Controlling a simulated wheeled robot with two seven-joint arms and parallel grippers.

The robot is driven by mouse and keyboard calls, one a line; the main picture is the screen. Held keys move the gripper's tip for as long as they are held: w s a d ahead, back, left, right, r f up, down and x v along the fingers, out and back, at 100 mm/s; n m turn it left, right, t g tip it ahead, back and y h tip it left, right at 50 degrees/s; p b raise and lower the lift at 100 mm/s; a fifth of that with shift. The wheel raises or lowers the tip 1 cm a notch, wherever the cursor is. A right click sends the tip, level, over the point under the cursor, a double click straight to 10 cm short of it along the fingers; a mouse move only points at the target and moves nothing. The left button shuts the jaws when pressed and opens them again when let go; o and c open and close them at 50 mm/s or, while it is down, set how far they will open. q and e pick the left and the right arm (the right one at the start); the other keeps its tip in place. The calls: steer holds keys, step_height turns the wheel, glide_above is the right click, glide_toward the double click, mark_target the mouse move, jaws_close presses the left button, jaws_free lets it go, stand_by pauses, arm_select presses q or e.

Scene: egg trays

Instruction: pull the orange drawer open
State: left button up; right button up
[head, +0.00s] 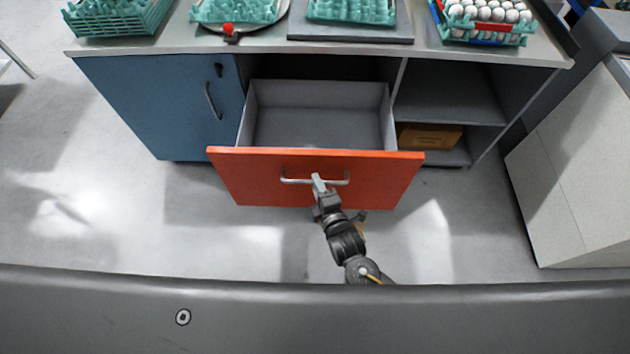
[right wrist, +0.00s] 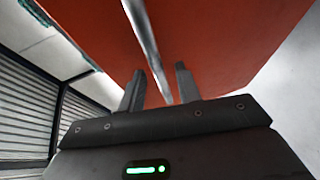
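The orange drawer (head: 250,175) is pulled well out of the cabinet, and its empty grey inside (head: 310,128) shows. Its silver bar handle (head: 298,180) is on the front face. My right gripper (head: 319,184) is at the middle of the handle in the head view. In the right wrist view, my right gripper (right wrist: 160,88) has its two fingers apart, with the handle bar (right wrist: 146,40) running between them and gaps on both sides. The orange front (right wrist: 220,40) fills the view behind it. My left gripper is not in view.
A blue cabinet door (head: 150,100) is left of the drawer, and open shelves with a brown box (head: 430,136) are on the right. Teal egg trays (head: 115,18) stand on the countertop (head: 260,44). A pale block (head: 575,165) stands at right. Floor is clear around the drawer.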

steer(key=v, duration=0.8)
steer(key=shift+s+d, duration=0.15)
steer(key=shift+s, duration=0.2)
steer(key=s+d+f+m+g+h, duration=0.1)
steer(key=s+d+f+m+g, duration=0.2)
steer(key=f, duration=0.6)
steer(key=s+d+f+m+g+h, duration=0.1)
steer(key=s+d+f+m, duration=0.1)
steer(key=d+f+m, duration=0.5)
steer(key=s+d+f+m+g+h, duration=0.1)
steer(key=s+f+m+g, duration=0.15)
steer(key=f, duration=0.85)
steer(key=s+d+f+m+g+h, duration=0.1)
steer(key=s+d+f, duration=0.3)
steer(key=s, duration=0.4)
steer(key=s+d+f+m+g+h, duration=0.1)
steer(key=s+d+f+m+g, duration=0.2)
steer(key=s, duration=0.5)
steer(key=s+d+f+m+g+h, duration=0.1)
steer(key=s+d+f+m+g, duration=0.1)
steer(key=s+d+f, duration=0.4)
steer(key=shift+s+d+m+g, duration=0.2)
steer(key=shift+s+m+g, duration=0.25)
steer(key=shift+s, duration=0.6)
